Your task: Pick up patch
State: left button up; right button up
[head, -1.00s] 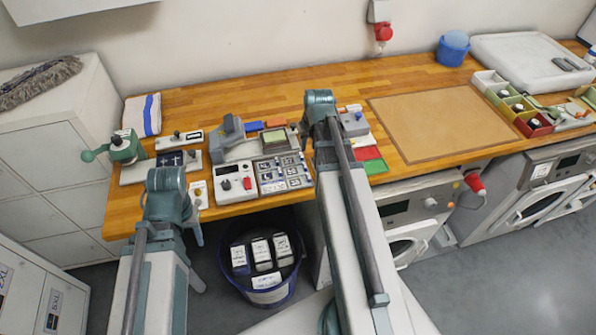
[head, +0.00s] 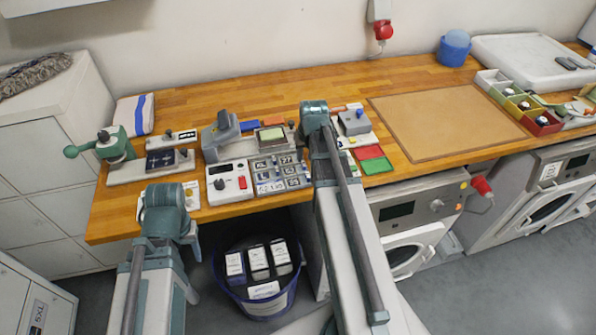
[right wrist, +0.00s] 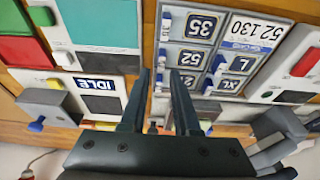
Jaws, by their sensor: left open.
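The patches are small dark blue labels with white size marks, such as 35, 52, L and XL. They sit in the compartments of a grey tray (head: 262,187) on the worktop, just left of my right arm. In the right wrist view the patch marked 35 (right wrist: 199,27) and the patch marked 52 (right wrist: 191,58) show clearly. My right gripper (right wrist: 160,75) is open and empty, its fingertips beside the tray's edge. My left gripper (head: 192,240) hangs in front of the worktop's front edge, mostly hidden behind its own wrist; its fingers are hard to see.
A white control box (head: 229,184) stands left of the tray, and a grey press (head: 220,132) behind it. A blue bin (head: 228,290) with boxes stands below the worktop. The brown mat (head: 445,122) is bare.

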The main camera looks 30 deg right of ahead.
aim_at(304, 164)
jog(key=b+x, duration=0.3)
jog(key=x, duration=0.1)
jog(key=shift+s+a+f, duration=0.15)
jog(key=shift+f, duration=0.1)
jog(key=shift+r, duration=0.1)
grip_shut()
